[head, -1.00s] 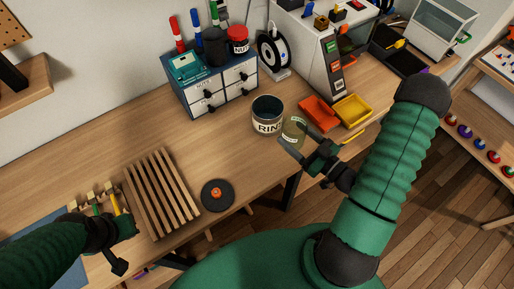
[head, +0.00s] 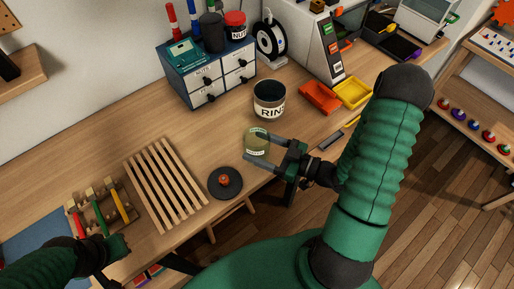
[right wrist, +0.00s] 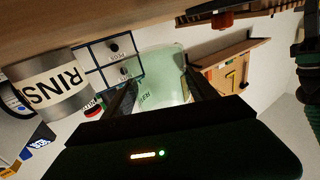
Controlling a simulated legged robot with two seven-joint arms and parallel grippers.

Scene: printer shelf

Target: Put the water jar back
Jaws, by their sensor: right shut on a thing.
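The water jar (head: 257,143) is a pale green see-through jar with a small white label. My right gripper (head: 262,147) is shut on it, one finger on each side, left of and nearer than the RINSE pot. In the right wrist view the jar (right wrist: 162,75) shows between the two fingers (right wrist: 160,92), with its label partly readable.
A slatted wooden rack (head: 165,185) and a dark round disc (head: 225,183) lie left of the jar. Orange (head: 319,97) and yellow (head: 353,93) trays sit right of the pot. A drawer unit (head: 208,78) stands behind. A tool holder (head: 105,208) is near my left gripper.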

